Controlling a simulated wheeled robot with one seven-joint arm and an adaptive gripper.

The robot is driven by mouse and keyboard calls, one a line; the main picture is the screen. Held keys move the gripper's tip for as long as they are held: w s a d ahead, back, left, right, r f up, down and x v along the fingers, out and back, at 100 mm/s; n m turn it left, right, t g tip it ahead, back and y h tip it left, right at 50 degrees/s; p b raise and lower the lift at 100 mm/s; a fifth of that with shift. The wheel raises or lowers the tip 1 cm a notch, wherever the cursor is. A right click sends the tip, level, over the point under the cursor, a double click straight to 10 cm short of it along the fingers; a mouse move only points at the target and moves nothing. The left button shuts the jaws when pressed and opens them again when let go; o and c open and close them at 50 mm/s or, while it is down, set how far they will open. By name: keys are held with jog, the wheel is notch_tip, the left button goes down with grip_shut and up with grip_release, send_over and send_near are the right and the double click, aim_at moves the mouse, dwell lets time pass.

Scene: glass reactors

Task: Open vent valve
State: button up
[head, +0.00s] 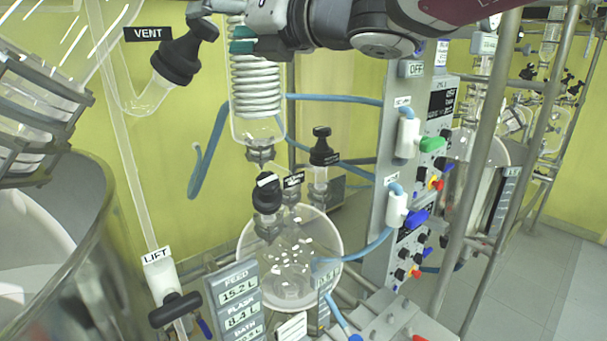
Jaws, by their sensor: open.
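The vent valve (177,58) is a black knob on a slanted glass side tube, at the upper left beside a black label reading VENT (148,34). Its black handle (204,28) points up and to the right. My gripper (228,24) reaches in from the upper right, with its fingers close to the right of that handle. One teal finger pad shows, and the fingers are open. The top of the frame cuts off part of the gripper. I cannot tell whether a finger touches the handle.
A glass coil condenser (256,88) stands just below my gripper. A round glass flask (290,258) with black-capped valves is below it. A LIFT valve (175,310) is at lower left. A grey control panel (380,225) with blue hoses stands right of centre.

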jog(key=v, duration=0.9)
jog(key=s+d+f+n+g+h+b, duration=0.1)
jog(key=s+d+f+n+h, duration=0.1)
jog(key=f+n, duration=0.3)
jog(key=s+d+f+n+g+h+b, duration=0.1)
jog(key=s+d+f+n+g+h, duration=0.1)
jog(key=f+n, duration=0.4)
jog(key=s+d+f+n+g+h, duration=0.1)
jog(key=s+d+f+n+h, duration=0.1)
jog(key=f+n, duration=0.4)
notch_tip(320, 180, down, 4)
jog(key=shift+s+r+h+b, duration=0.1)
jog(key=shift+s+h+b, duration=0.25)
jog(key=shift+s, duration=0.55)
jog(key=shift+d, duration=0.15)
